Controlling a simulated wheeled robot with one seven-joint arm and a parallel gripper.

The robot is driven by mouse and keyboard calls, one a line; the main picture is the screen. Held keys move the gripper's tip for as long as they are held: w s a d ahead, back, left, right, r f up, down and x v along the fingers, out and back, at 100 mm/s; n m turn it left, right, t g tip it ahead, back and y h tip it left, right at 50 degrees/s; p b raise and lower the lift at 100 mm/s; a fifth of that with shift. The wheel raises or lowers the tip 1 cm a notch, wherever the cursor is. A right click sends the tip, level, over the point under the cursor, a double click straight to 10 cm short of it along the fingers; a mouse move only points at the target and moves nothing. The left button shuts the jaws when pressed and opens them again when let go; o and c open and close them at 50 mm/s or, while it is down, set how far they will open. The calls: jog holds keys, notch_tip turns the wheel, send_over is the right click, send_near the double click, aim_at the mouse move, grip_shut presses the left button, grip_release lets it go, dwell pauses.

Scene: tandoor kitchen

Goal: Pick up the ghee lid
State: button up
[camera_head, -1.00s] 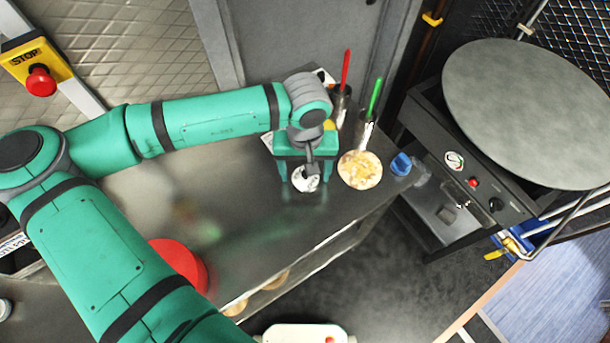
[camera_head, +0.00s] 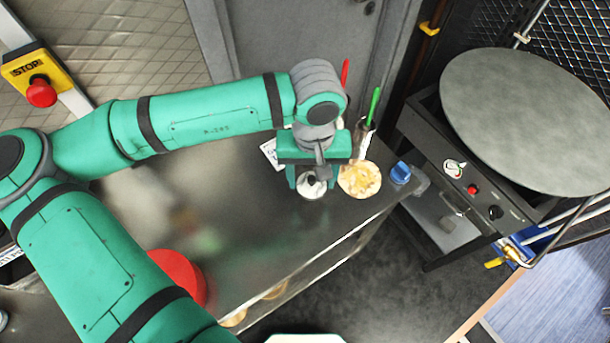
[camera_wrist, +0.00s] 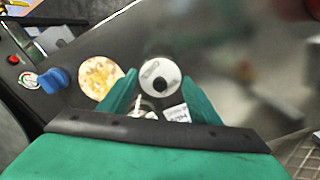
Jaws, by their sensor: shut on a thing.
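The ghee lid, a pale round disc with a dark knob, shows just below my gripper in the head view (camera_head: 311,188). In the wrist view the lid (camera_wrist: 160,72) lies between my two green fingertips. My gripper (camera_wrist: 160,80) is shut on the lid, seemingly by its knob. Its body and fingers point down over the counter in the head view (camera_head: 317,177). What lies under the lid is hidden, and I cannot tell how large any gap beneath it is.
A topped flatbread (camera_head: 360,180) lies close to the right of the lid. A blue item (camera_head: 400,172) sits near the counter's right end. A green-handled utensil (camera_head: 374,103) stands in a holder behind. A red round object (camera_head: 180,275) is at the front left. The middle counter (camera_head: 235,230) is clear.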

jog(key=s+d+r, duration=0.5)
jog(key=s+r, duration=0.1)
jog(key=s, duration=0.3)
jog(key=shift+s+d+r, duration=0.15)
